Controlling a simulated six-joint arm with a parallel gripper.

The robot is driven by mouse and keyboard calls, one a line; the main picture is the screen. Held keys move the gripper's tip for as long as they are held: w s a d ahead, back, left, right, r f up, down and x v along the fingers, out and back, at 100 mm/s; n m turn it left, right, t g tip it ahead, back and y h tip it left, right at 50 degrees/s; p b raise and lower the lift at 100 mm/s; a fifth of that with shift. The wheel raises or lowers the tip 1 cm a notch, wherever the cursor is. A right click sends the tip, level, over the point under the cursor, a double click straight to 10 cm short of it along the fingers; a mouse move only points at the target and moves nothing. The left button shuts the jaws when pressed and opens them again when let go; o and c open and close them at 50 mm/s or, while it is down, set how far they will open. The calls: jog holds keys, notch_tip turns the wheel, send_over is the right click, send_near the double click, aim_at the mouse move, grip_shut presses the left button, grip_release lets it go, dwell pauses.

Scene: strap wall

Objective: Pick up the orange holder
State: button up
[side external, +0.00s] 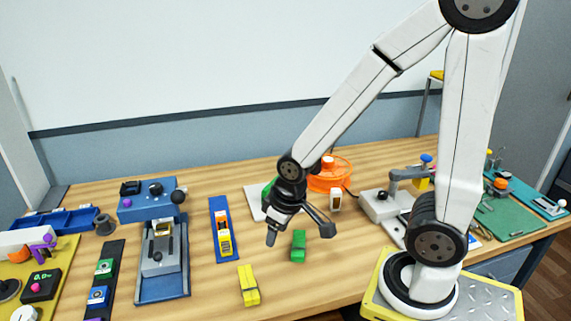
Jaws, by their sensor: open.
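My gripper (299,233) is open and empty, with its two fingers spread and pointing down over the front middle of the table. A small green block (298,248) shows between and just below the fingertips; I cannot tell the exact height gap. No part is plainly an orange holder. A round, see-through orange piece (328,181) sits behind my gripper, partly hidden by my wrist. My gripper is apart from both orange things.
A yellow block (248,285) lies front left of my gripper. A grey-white press-like device (388,200) stands right. Bare wood (345,265) lies right of the green block.

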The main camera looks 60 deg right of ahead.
jog(key=o, duration=0.3)
dwell(0.5)
jog(key=m+t+y, duration=0.6)
jog(key=m+y, duration=0.4)
jog(key=m, duration=1.6)
send_near(222, 224)
jog(key=shift+x, duration=1.15)
jog(key=shift+w+d+m+t, duration=0.3)
jog(key=shift+d+m+t, duration=0.2)
jog(key=shift+x, duration=1.35)
